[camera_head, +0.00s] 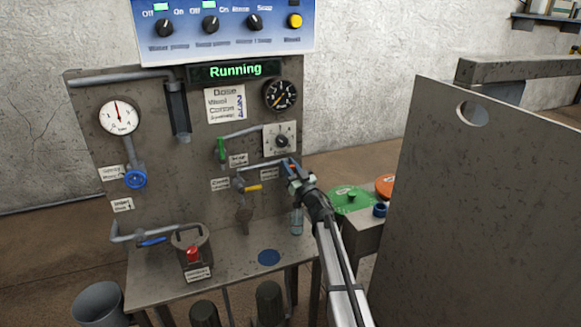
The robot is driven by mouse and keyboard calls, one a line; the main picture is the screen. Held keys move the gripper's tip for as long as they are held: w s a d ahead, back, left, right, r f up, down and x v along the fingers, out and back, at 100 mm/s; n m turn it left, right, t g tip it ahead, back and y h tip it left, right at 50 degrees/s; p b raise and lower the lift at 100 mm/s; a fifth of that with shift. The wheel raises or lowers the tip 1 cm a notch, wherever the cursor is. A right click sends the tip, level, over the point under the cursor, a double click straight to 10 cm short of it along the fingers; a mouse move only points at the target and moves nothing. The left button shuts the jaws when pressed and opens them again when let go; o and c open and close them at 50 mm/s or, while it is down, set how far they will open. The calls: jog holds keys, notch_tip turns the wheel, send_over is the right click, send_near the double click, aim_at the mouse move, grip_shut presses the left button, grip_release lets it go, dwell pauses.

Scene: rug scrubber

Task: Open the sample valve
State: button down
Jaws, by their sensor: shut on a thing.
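The grey machine panel (200,130) carries several small pipes with coloured lever handles. My gripper (292,178) reaches up from the lower right and is shut at the end of the rightmost small pipe (262,166), beside a small label (270,173) too blurred to read. That pipe's valve handle is mostly hidden by my gripper, and I cannot tell its angle. A small clear vial (297,222) is below my gripper, at the panel's right edge. The green handle (221,149) hangs down, and the yellow handle (254,188) lies level.
A blue control box (222,30) and a display reading "Running" (235,70) are above. The blue handle (153,241) and red button (193,254) are lower left. A large grey board (480,210) stands close on the right.

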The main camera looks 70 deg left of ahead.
jog(key=shift+s, duration=0.1)
jog(key=c, duration=1.1)
grip_release()
jog(key=v, duration=1.3)
jog(key=shift+d+f, duration=0.15)
jog(key=shift+d, duration=0.2)
jog(key=shift+d, duration=0.1)
jog(key=v, duration=0.8)
jog(key=shift+d+f, duration=0.15)
jog(key=shift+d, duration=0.2)
